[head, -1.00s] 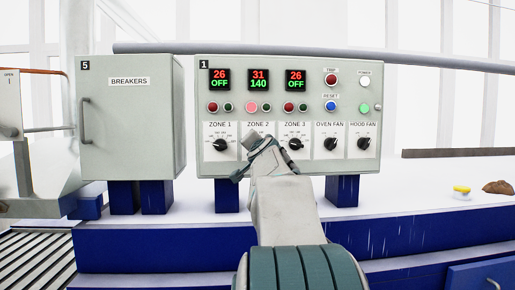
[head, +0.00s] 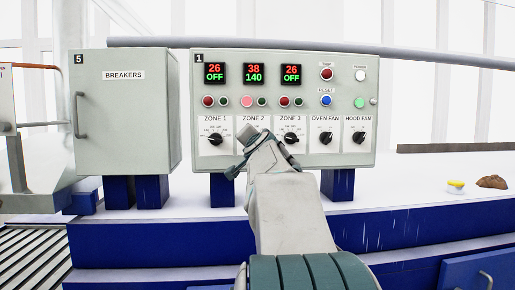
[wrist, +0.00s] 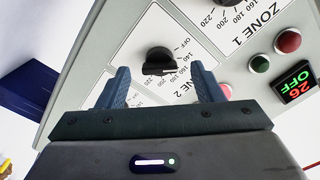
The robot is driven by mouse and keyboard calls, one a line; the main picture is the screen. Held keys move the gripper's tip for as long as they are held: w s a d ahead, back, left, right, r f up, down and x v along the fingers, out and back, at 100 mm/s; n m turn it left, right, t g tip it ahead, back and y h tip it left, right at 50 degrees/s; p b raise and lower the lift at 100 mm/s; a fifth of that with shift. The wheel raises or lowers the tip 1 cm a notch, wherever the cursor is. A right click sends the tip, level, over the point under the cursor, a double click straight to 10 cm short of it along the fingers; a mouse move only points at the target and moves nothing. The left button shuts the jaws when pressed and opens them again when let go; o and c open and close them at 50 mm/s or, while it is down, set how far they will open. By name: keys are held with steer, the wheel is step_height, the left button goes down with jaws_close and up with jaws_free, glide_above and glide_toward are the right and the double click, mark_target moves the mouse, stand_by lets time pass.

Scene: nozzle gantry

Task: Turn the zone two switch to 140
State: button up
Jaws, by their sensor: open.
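The zone 2 switch, a black knob (wrist: 158,60), shows in the wrist view on its white dial plate, just beyond the fingertips and between them. It looks apart from both fingers. In the head view my gripper hides it. My gripper (wrist: 162,85) is open and empty, with its two blue fingers spread either side of the knob; in the head view it is in front of the panel (head: 285,62) at zone 2. The zone 2 display (head: 254,73) reads 38 in red over 140 in green. The pink zone 2 lamp (head: 248,102) is bright.
The zone 1 knob (head: 214,140) and zone 3 knob (head: 289,138) are close on either side. Their displays read 26 over OFF. The oven fan knob (head: 326,139) and hood fan knob (head: 358,138) are further right. A breakers cabinet (head: 124,130) stands left.

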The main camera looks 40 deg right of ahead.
steer(key=v, duration=1.1)
steer(key=shift+d, duration=0.1)
steer(key=s+a+f+n+g+y, duration=0.1)
steer(key=a+f+n+g+y, duration=0.6)
steer(key=a+f, duration=1.4)
steer(key=s+a+f+n+g+y, duration=0.1)
steer(key=s+a+f+n+g, duration=0.1)
steer(key=s+f, duration=0.5)
steer(key=s+a+f+n+g+y, duration=0.1)
steer(key=s+a+f+n+g, duration=0.1)
steer(key=s+a+f+n, duration=0.2)
steer(key=s+f+n, duration=0.2)
steer(key=s+f, duration=0.2)
steer(key=f, duration=0.2)
steer(key=shift+a+f+g+y, duration=0.25)
steer(key=shift+f+g+y, duration=0.05)
steer(key=shift+f, duration=0.1)
